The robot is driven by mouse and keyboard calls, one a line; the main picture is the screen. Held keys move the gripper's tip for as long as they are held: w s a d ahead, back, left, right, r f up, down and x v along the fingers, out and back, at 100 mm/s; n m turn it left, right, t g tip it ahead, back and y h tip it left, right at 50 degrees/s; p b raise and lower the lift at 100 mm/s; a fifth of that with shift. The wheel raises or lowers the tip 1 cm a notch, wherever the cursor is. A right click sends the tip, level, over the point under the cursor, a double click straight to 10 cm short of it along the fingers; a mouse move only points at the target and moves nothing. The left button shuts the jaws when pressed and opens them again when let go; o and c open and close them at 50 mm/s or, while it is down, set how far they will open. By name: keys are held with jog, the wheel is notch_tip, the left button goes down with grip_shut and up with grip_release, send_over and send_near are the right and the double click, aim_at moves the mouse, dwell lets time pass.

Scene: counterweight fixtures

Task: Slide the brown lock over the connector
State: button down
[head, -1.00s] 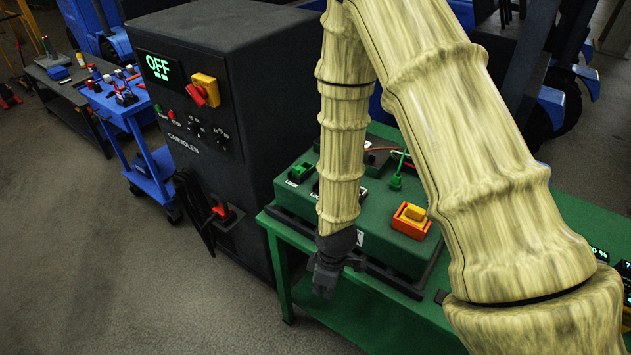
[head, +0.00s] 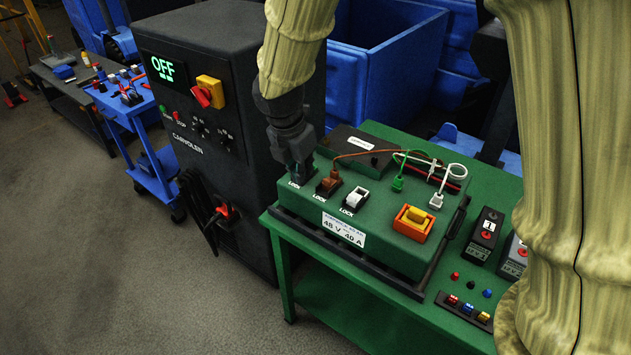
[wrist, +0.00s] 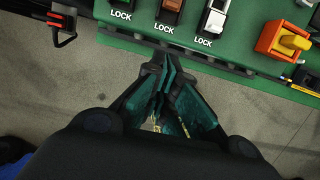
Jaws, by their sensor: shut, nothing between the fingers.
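The brown lock (head: 326,187) is on the green panel box (head: 375,245), the middle of three lock positions in a row. A brown connector (head: 334,174) with a brown cable sits at it; I cannot tell how far the lock covers it. The brown lock also shows at the top edge of the wrist view (wrist: 170,8), partly cut off. My gripper (head: 300,176) is shut and empty, pointing down left of the brown lock and hiding most of the green lock position in the head view. In the wrist view my gripper (wrist: 163,68) appears below the LOCK labels, apart from the brown lock.
The white lock (head: 354,197) is right of the brown one. Green (head: 397,184) and white (head: 436,201) plugs with cables lie farther right, behind an orange-yellow switch (head: 412,218). A dark cabinet (head: 225,150) showing OFF stands close on the left.

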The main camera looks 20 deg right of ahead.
jog(key=p, duration=0.2)
send_near(322, 196)
notch_tip(322, 196, down, 4)
jog(key=s+a, duration=0.2)
jog(key=shift+w+d+f+p, duration=0.2)
jog(key=shift+w+d+p, duration=0.6)
jog(key=shift+w, duration=0.25)
jog(key=shift+w+d+f, duration=0.1)
jog(key=shift+w+d, duration=0.25)
jog(key=shift+d, duration=0.15)
jog(key=shift+d, duration=0.1)
jog(key=shift+d, duration=0.1)
